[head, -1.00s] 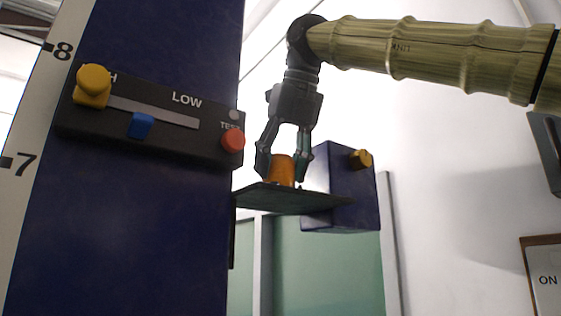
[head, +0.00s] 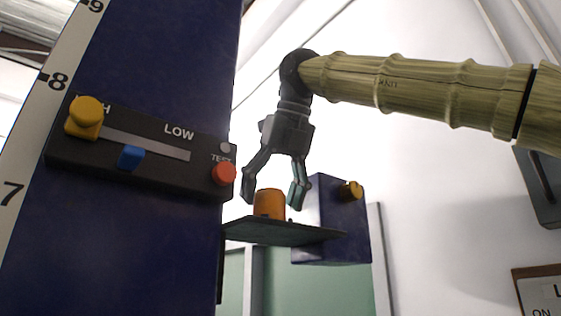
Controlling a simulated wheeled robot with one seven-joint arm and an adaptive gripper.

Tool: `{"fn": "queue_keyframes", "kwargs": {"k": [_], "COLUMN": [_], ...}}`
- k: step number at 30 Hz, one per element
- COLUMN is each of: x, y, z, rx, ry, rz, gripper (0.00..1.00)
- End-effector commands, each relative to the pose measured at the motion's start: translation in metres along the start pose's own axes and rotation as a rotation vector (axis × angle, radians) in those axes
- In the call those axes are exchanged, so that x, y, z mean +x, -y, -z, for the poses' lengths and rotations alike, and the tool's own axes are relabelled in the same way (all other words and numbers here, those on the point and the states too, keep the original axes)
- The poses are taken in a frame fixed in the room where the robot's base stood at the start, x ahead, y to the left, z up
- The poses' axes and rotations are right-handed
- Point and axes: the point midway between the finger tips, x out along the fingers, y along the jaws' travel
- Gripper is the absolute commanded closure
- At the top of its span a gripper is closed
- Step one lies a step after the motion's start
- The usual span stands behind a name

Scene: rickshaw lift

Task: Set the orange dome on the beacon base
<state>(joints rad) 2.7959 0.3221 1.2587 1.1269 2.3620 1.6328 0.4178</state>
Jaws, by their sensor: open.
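The orange dome (head: 269,204) stands upright on a thin dark shelf (head: 280,234) in the middle of the head view. My gripper (head: 271,197) is open, pointing down, with its fingers spread on either side of the dome. The left finger shows a gap from the dome; the right fingertip is beside it, apart from it. The shelf is seen from slightly below, so its top surface and whatever lies under the dome are hidden. I cannot make out a separate beacon base.
A blue column with a scale stands at left, carrying a black panel (head: 140,150) with a yellow knob (head: 84,117), blue slider (head: 131,157) and red button (head: 223,173). A blue box (head: 334,228) with a yellow knob (head: 350,191) adjoins the shelf's right end.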

Motion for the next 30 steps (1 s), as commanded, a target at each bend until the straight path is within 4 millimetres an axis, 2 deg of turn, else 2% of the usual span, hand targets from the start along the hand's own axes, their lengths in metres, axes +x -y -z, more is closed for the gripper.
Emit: {"fn": "queue_keyframes", "kwargs": {"k": [18,24,30], "x": [-0.089,-0.108,-0.115], "y": [-0.001,-0.001,0.000], "z": [0.001,0.001,0.001], "rx": [0.001,0.000,0.000], "ry": [0.002,0.001,0.001], "rz": [-0.001,0.000,0.000], "gripper": [0.27,0.27,0.27]}}
